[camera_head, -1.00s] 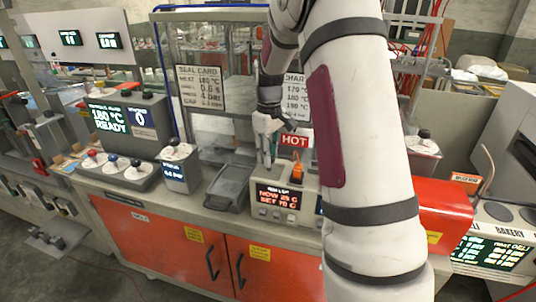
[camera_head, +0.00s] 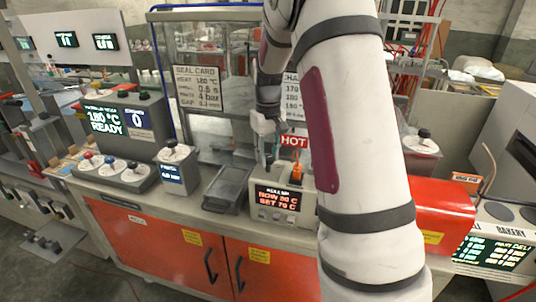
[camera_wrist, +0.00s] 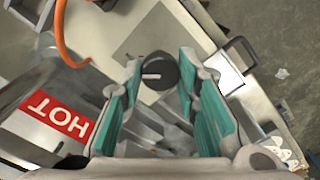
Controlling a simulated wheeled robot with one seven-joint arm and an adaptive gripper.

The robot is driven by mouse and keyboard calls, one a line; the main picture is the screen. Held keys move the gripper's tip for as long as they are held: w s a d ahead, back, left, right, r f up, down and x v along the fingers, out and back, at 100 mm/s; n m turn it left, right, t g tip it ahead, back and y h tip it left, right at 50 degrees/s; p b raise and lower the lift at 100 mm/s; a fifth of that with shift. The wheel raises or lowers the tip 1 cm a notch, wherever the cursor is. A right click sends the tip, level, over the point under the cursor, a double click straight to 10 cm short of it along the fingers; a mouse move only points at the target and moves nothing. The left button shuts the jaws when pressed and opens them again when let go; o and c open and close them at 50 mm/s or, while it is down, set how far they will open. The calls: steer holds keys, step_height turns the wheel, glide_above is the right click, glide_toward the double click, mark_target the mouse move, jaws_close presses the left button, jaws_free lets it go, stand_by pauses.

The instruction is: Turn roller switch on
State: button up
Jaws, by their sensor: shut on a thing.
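The roller unit (camera_head: 256,213) is a pale box on the counter with an orange-lit display (camera_head: 278,199) reading a "NOW" value above "SET 70 C". My gripper (camera_head: 268,158) reaches down onto its top behind the display. In the wrist view, the round dark switch knob (camera_wrist: 160,74) with a white mark lies between the teal finger pads of my gripper (camera_wrist: 160,66). The white mark lies nearly level, pointing left. My gripper is shut on this knob. In the head view the fingers and arm hide most of the knob.
A red HOT sign (camera_head: 294,142) and an orange cable (camera_wrist: 62,35) are close beside my gripper. A grey tray (camera_head: 228,188) lies left of the unit. Clear panels with a seal card (camera_head: 198,90) stand behind. A red box (camera_head: 440,205) stands right of my arm.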

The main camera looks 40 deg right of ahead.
mark_target(268, 157)
steer(key=o, duration=1.2)
steer(key=shift+c, duration=0.2)
step_height(268, 157, up, 12)
